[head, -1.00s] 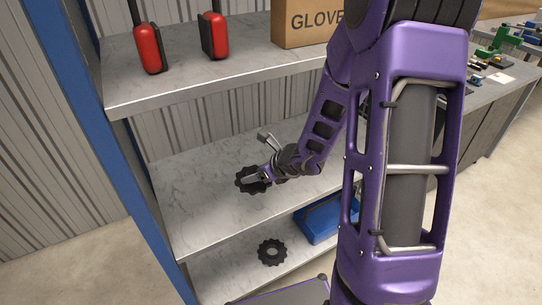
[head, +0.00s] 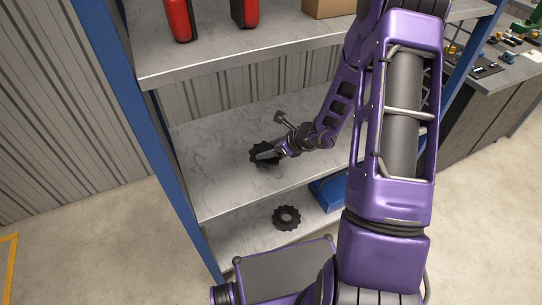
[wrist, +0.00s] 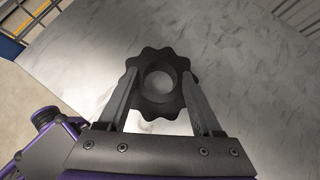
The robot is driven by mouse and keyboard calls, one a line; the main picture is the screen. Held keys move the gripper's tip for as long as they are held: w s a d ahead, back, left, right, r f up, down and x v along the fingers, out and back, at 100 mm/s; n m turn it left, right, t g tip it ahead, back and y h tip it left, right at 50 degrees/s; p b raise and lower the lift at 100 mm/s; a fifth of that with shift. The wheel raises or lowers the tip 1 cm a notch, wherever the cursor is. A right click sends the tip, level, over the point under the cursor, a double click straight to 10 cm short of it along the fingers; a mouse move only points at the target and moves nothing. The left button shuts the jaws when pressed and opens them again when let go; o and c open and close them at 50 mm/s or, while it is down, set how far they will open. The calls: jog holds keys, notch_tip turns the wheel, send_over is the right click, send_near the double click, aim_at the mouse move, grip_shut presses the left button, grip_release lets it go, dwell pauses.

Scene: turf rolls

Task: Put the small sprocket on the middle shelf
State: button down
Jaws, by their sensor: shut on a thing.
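A dark toothed sprocket (head: 262,147) is between the fingers of my gripper (head: 270,155), over the middle shelf (head: 215,180). In the wrist view the sprocket (wrist: 160,62) lies flat, its round hole facing the camera. The fingers of my gripper (wrist: 160,84) press on its two sides. I cannot tell whether it touches the shelf surface. Another dark sprocket (head: 277,218) with a central hole lies flat on the bottom shelf (head: 240,238). I cannot tell from the views which sprocket is smaller.
A blue thing (head: 328,194) sits on the bottom shelf, partly behind my arm. Red items (head: 180,22) and a cardboard box (head: 325,8) stand on the top shelf (head: 220,60). A blue upright (head: 150,150) bounds the left. The middle shelf is otherwise clear where visible.

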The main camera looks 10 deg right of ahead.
jog(key=shift+f, duration=1.7)
jog(key=shift+f+b, duration=0.25)
jog(key=shift+b, duration=0.3)
jog(key=shift+c, duration=0.2)
grip_release()
jog(key=shift+r, duration=0.1)
jog(key=shift+r+p, duration=0.25)
jog(key=shift+p, duration=0.2)
jog(key=p+v, duration=0.1)
jog(key=v, duration=1)
jog(key=shift+s+d+r+p, duration=0.2)
jog(key=shift+s+r+p, duration=0.05)
jog(key=shift+p, duration=0.05)
